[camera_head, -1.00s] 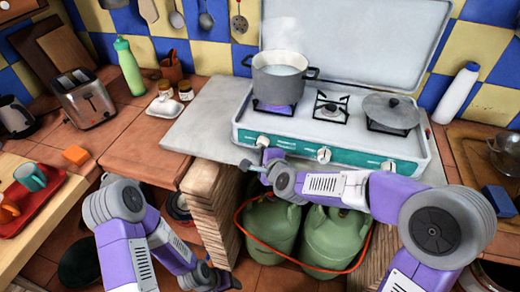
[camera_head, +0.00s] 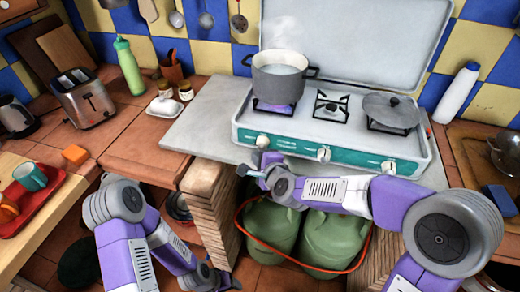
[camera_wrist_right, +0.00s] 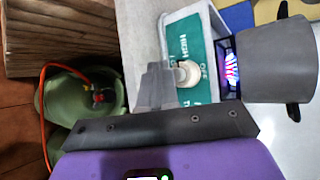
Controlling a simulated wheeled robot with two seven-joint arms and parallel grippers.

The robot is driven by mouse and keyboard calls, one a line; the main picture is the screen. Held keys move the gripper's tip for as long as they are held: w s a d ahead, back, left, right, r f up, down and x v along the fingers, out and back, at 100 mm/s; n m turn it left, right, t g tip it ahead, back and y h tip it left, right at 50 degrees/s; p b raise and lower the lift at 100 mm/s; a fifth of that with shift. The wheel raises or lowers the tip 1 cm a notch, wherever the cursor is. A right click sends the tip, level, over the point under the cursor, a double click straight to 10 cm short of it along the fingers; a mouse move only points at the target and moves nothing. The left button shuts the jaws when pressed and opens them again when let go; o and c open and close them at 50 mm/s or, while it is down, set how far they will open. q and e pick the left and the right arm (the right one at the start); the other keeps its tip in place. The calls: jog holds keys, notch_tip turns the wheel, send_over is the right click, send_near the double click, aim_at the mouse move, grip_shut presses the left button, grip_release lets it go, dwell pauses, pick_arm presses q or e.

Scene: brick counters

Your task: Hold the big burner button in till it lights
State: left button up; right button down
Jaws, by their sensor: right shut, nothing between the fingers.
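The white stove (camera_head: 330,130) has a teal front with several pale knobs. The left knob (camera_head: 262,141) is the large burner button in front of the pot; it also shows in the right wrist view (camera_wrist_right: 187,73), beside the word HIGH. A blue-purple flame (camera_wrist_right: 231,65) burns under the pot; its glow also shows in the head view (camera_head: 272,107). My right gripper (camera_head: 244,171) is shut and empty, just in front of and below the left knob. Its fingers (camera_wrist_right: 157,72) overlap the knob's edge in the wrist view; I cannot tell contact. My left gripper (camera_head: 228,283) is low, its jaws unclear.
A grey pot (camera_head: 279,80) steams on the left burner. A lidded pan (camera_head: 391,112) sits on the right one. Green gas bottles (camera_head: 335,238) with an orange hose stand under the counter, beside a stacked wooden panel (camera_head: 208,205). The counter left of the stove (camera_head: 203,120) is clear.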

jog(key=s, duration=0.1)
jog(key=s+a, duration=0.1)
jog(key=s, duration=0.2)
jog(key=shift+s+a, duration=0.3)
jog(key=shift+s, duration=0.1)
dwell(0.5)
jog(key=s+d+f+n+g+h+p, duration=0.1)
jog(key=s+d+f+n+g+p, duration=0.2)
jog(key=f, duration=0.6)
jog(key=s+d+f+n+g+p, duration=0.1)
jog(key=s+d+f+n+g, duration=0.2)
jog(key=f, duration=0.6)
jog(key=s+d+f+n+g+p, duration=0.1)
jog(key=s+d+f+n+g, duration=0.1)
jog(key=s+f+n, duration=0.2)
jog(key=s+d+f+n+g+p, duration=0.1)
jog(key=s+f+n+g+p, duration=0.1)
jog(key=s+f, duration=0.5)
jog(key=s+n+g, duration=0.1)
jog(key=s+n, duration=0.1)
jog(key=s, duration=0.1)
jog(key=shift+s+d+n+g+p, duration=0.3)
jog(key=shift+s+d+n, duration=0.05)
jog(key=shift+s+n, duration=0.05)
